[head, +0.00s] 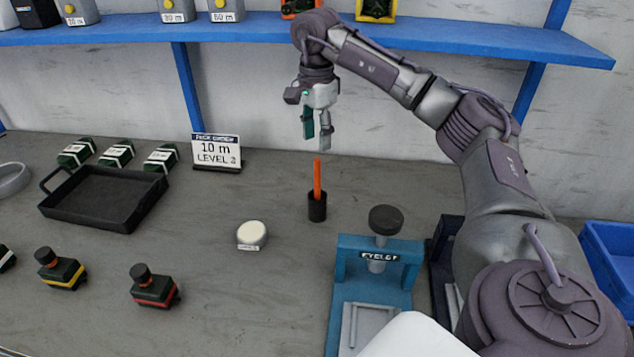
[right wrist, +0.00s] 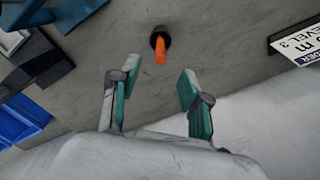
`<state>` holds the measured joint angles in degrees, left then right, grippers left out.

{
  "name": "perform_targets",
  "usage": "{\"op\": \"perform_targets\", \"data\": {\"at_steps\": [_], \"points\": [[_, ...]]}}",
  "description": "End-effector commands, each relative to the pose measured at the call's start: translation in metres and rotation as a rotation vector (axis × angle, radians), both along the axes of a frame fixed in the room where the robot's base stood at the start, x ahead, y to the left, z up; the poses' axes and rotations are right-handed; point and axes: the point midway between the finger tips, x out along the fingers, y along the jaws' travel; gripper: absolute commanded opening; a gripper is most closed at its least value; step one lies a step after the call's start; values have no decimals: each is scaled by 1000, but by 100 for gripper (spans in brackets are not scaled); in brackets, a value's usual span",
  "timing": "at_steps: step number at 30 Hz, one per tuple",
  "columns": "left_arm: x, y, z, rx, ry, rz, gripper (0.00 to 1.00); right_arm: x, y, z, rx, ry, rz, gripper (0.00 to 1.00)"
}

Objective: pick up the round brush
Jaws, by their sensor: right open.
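The round brush shows as an orange handle (head: 317,180) standing upright in a small black cup (head: 317,208) on the grey table. Its bristle end is hidden. In the right wrist view the orange handle (right wrist: 160,50) shows near the top middle, with the black cup (right wrist: 161,36) around its base. My right gripper (head: 318,142) is open and empty, above the handle's top and apart from it. In the right wrist view its two teal-padded fingers (right wrist: 156,92) are spread, with the handle beyond the gap between them. My left gripper is not in view.
A blue press (head: 372,262) with a black knob stands right of the cup. A round white-topped container (head: 251,234) lies to the left. A sign (head: 217,150) stands at the back, and a black tray (head: 105,198) lies farther left. A blue shelf (head: 420,35) runs above.

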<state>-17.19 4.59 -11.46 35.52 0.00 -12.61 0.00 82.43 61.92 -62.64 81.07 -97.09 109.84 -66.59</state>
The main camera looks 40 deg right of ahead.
Motion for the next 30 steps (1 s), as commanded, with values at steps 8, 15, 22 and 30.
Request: {"op": "perform_targets", "data": {"at_steps": [8, 15, 22, 30], "points": [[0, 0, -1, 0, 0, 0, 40, 0, -1, -47, 0, 1, -1, 47], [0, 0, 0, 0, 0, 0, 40, 0, -2, -66, -1, 3, -1, 47], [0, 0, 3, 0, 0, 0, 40, 1, -4, -98, 0, 2, 0, 47], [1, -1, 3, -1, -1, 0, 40, 1, -4, -105, 0, 0, 0, 47]]}}
